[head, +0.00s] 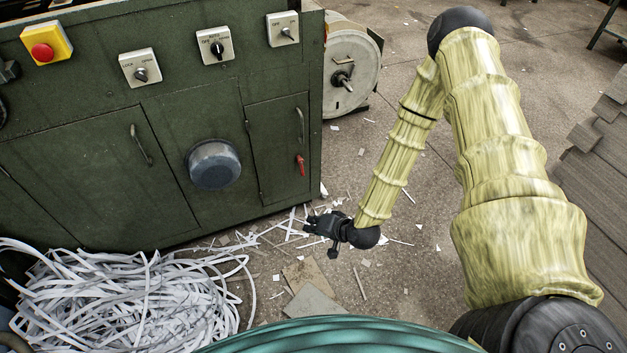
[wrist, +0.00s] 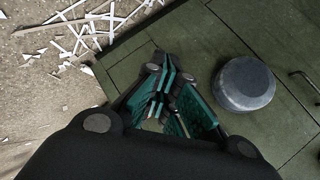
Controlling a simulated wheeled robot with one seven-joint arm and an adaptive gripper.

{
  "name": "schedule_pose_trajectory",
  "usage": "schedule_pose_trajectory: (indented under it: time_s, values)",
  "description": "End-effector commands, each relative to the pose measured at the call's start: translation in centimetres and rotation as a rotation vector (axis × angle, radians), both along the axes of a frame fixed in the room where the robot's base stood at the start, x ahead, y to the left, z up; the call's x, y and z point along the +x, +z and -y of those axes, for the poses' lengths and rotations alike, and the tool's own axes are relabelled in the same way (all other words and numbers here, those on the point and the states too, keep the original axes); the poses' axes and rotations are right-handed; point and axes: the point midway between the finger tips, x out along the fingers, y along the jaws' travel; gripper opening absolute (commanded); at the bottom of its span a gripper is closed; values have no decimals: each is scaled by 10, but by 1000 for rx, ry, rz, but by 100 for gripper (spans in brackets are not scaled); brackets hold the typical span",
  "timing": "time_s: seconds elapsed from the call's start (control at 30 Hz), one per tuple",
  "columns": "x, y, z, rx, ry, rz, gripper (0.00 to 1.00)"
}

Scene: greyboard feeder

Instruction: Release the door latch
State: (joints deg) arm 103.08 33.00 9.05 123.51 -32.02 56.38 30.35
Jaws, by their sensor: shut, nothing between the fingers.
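The green cabinet has a small door (head: 277,150) at its right end, shut flush with the front. A red latch handle (head: 301,165) hangs at the door's right side, below a bar handle (head: 301,125). My gripper (head: 312,226) is low in front of the cabinet, below the door and apart from the latch. In the wrist view my gripper's teal-padded fingers (wrist: 168,92) are together with nothing between them. The red latch does not show in the wrist view.
A round grey knob (head: 213,164) sticks out left of the door and also shows in the wrist view (wrist: 244,84). Switches and a red stop button (head: 42,52) sit above. Paper strips (head: 130,295) heap at lower left. A reel (head: 350,75) stands behind the cabinet's right end.

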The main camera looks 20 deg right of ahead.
Motion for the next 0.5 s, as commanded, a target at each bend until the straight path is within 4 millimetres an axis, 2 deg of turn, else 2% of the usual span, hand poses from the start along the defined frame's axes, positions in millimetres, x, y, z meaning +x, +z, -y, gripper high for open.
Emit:
schedule_pose_trajectory:
  time_s: [0.03, 0.27, 0.5]
  values:
    - [10, -13, 7, 20, -22, 26, 0]
    - [48, -25, 36, 118, -102, 140, 0]
    - [83, -34, 74, 215, -179, 263, 0]
